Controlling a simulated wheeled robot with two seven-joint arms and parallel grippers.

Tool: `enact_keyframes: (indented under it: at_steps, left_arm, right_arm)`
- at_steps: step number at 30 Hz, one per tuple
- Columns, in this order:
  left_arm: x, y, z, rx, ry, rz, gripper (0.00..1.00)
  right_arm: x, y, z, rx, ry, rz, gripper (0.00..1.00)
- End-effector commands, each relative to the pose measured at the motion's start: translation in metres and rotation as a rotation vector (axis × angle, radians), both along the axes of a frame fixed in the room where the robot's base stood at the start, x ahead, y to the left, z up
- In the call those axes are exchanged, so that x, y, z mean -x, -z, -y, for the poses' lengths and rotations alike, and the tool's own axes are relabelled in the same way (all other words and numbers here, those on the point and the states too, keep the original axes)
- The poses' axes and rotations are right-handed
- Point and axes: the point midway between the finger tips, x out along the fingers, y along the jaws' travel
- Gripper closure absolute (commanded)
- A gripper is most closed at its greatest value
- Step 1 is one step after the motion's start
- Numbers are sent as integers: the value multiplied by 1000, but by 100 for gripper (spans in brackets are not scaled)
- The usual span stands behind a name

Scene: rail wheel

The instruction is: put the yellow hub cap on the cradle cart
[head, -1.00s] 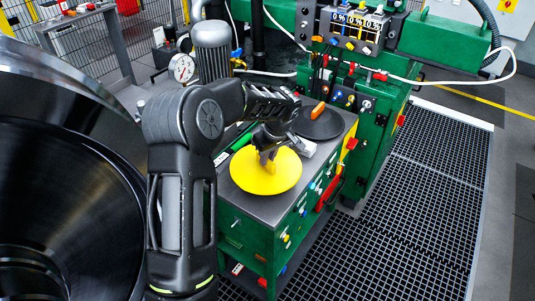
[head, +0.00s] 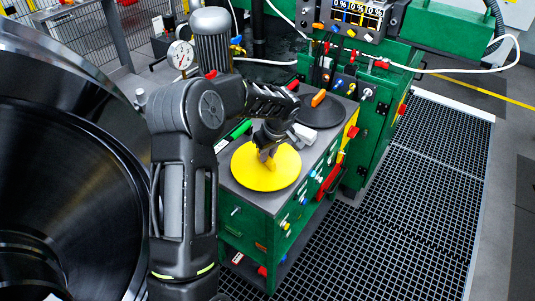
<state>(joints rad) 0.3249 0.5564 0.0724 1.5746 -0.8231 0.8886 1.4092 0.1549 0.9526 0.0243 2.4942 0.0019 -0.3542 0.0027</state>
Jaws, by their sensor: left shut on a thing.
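The yellow hub cap (head: 262,178) is a round yellow disc with a raised grip at its middle. It is at the front of the grey top of a green tool cabinet (head: 262,232). My left gripper (head: 268,158) comes down from above and is shut on the hub cap at its middle. I cannot tell whether the disc touches the top or hangs just above it. I cannot make out a cradle cart for certain. My right gripper is not in the view.
A dark round disc (head: 320,110) and an orange-handled tool (head: 318,98) lie behind on the cabinet top. A large dark metal wheel (head: 60,180) fills the left. A green machine (head: 375,100) stands behind. Black floor grating (head: 410,220) at the right is clear.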

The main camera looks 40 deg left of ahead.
Motion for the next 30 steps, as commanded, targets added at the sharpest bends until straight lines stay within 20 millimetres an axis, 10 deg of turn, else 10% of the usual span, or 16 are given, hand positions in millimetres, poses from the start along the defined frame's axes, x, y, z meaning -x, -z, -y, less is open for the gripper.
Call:
enact_keyframes:
  at_steps: [12,13,21,30]
  left_arm:
    - [-1,7,0,0,1,2,100]
    - [-1,6,0,0,1,2,83]
    - [0,6,0,-1,0,1,61]
    - [0,7,0,1,0,-1,60]
  right_arm:
    - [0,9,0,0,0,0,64]
    - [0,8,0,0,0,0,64]
    - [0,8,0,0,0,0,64]
    - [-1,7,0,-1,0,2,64]
